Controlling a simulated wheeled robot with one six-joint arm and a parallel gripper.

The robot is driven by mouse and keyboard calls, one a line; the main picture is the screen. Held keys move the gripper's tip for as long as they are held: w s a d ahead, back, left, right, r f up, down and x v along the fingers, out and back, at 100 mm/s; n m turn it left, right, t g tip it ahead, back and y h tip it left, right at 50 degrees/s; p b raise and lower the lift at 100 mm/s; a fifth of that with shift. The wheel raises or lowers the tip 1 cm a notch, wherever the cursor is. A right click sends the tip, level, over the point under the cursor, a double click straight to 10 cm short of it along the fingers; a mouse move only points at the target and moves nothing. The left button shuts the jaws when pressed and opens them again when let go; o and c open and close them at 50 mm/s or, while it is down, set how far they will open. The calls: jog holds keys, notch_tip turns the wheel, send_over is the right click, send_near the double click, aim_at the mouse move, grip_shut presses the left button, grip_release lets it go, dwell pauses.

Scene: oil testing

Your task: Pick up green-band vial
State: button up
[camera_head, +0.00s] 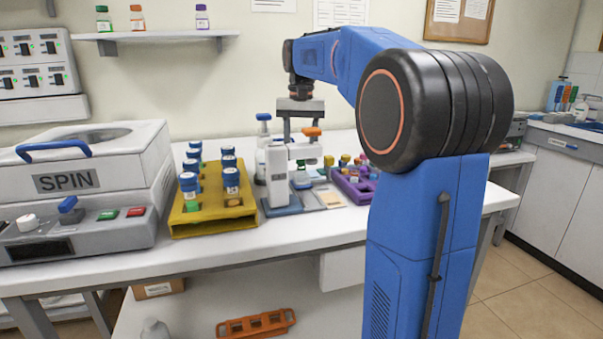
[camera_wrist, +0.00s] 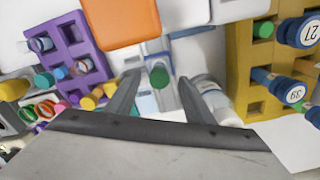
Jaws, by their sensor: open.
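My gripper (camera_wrist: 158,92) is open, with its two fingers apart in the wrist view. A vial with a green top (camera_wrist: 159,76) shows between the fingers, standing near the white device; I cannot tell whether the fingers are level with it. No finger visibly touches it. I cannot make out a green band on any vial. In the head view my gripper (camera_head: 300,133) points down over the bench by the white device, whose parts hide what is below.
The yellow rack (camera_head: 214,222) with several blue-capped vials stands left of the white device (camera_head: 278,178). The purple rack (camera_head: 352,190) with small capped vials stands right. An orange part (camera_wrist: 122,20) of the device is close to my fingers. The SPIN centrifuge (camera_head: 80,178) stands far left.

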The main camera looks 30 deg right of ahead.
aim_at(302, 161)
jog(key=shift+f, duration=1.7)
jog(key=c, duration=1.1)
